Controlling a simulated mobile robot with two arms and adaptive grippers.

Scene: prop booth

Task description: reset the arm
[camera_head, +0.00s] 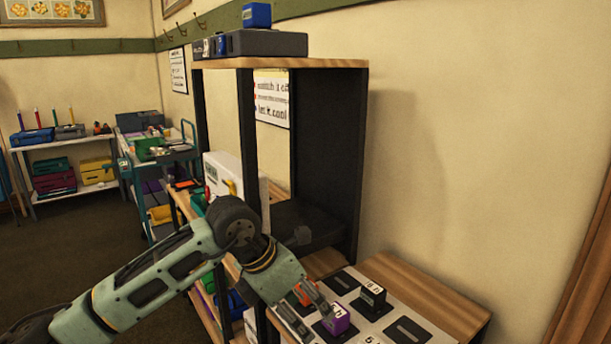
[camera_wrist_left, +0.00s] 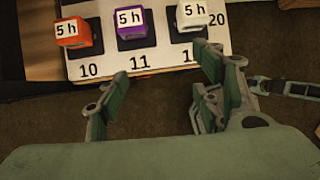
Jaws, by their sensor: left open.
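My left arm comes in from the left, and my left gripper (camera_head: 306,310) is at the near edge of the numbered board. In the left wrist view the gripper (camera_wrist_left: 160,82) is open, its two fingers apart with nothing between them. In the head view the purple block (camera_head: 337,321) is just right of the fingers. My right gripper is not in view.
The board lies on a wooden surface (camera_head: 430,290) beside a tall dark shelf frame (camera_head: 330,150) with a wooden top. A blue block (camera_head: 257,15) stands on a dark case there. A cart and a storage shelf (camera_head: 75,140) stand at the back left.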

